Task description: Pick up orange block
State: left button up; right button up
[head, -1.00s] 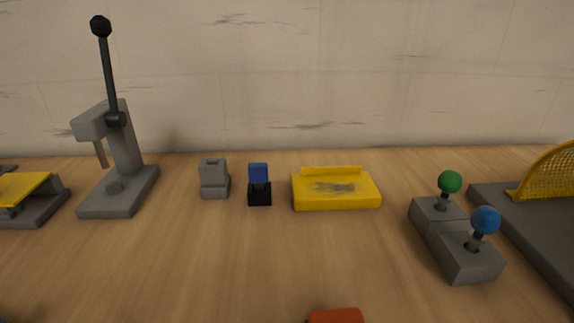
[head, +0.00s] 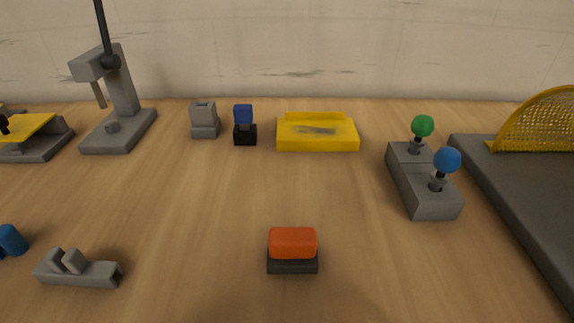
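The orange block (head: 292,242) sits on a dark base (head: 292,266) in the lower middle of the head view, on the wooden table. Nothing touches it from the sides. Neither of my grippers shows in the head view.
A grey lever press (head: 121,100) stands at the back left. A grey block (head: 204,120), a blue-topped black piece (head: 244,126) and a yellow tray (head: 318,142) stand at the back. A joystick box (head: 424,188) is right. A grey fixture (head: 78,270) lies front left. Table around the orange block is clear.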

aim_at(292, 249)
jog(key=i+l+u, duration=0.1)
jog(key=u, duration=0.3)
jog(key=l+u, duration=0.35)
jog(key=i+l+u, duration=0.1)
jog(key=u, duration=0.3)
jog(key=l, duration=0.1)
